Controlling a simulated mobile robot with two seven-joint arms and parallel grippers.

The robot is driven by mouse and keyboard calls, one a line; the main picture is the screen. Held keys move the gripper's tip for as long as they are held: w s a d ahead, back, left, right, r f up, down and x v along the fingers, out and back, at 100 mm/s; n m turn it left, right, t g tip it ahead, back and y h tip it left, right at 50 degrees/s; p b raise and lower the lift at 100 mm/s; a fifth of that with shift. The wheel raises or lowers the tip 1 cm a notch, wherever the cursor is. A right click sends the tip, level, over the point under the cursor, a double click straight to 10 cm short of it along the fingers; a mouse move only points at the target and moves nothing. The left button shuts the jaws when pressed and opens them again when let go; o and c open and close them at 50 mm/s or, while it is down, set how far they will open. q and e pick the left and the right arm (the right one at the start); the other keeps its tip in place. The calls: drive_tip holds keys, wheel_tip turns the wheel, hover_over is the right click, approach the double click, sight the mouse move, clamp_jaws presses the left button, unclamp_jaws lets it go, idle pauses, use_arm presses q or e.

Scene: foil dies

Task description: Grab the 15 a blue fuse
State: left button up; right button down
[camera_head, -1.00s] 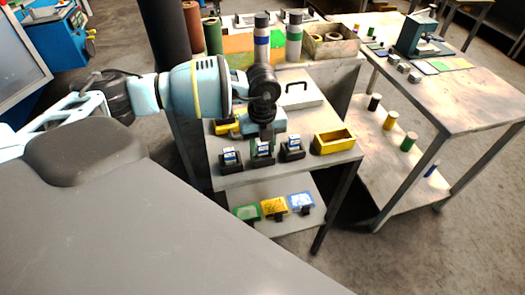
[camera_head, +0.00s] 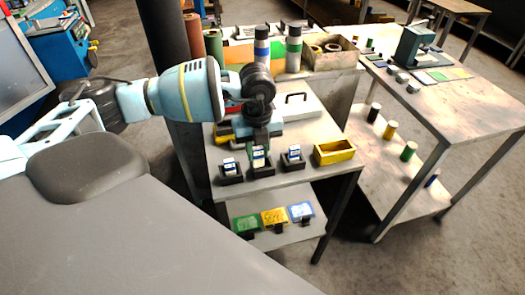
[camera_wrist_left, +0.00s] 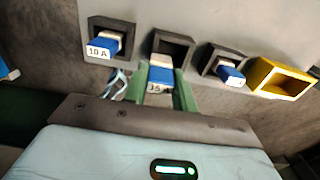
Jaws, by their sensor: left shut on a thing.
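My left gripper (camera_head: 259,141) points down over the middle of three dark holders on the near table. In the left wrist view its green fingers (camera_wrist_left: 160,92) are shut on a blue and white fuse (camera_wrist_left: 159,76) whose label reads about 15 A. The fuse (camera_head: 258,157) looks raised from the middle holder (camera_wrist_left: 174,46), whose opening shows dark and empty behind it. I cannot tell whether its lower end is fully clear. The fuse on the left (camera_wrist_left: 104,44), labelled 10 A, and the fuse on the right (camera_wrist_left: 230,74) sit in their own holders. My right gripper is out of view.
A yellow open box (camera_head: 334,152) stands right of the holders. A white case with a black handle (camera_head: 297,105) and tall cylinders (camera_head: 293,52) stand behind. Green, yellow and blue cards (camera_head: 273,217) stand on the lower shelf. A second table (camera_head: 455,95) is at the right.

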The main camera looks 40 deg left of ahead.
use_arm(q)
drive_tip(key=s+a+r, duration=0.1)
drive_tip(key=s+a, duration=0.2)
drive_tip(key=s, duration=1.1)
drive_tip(key=shift+r, duration=0.2)
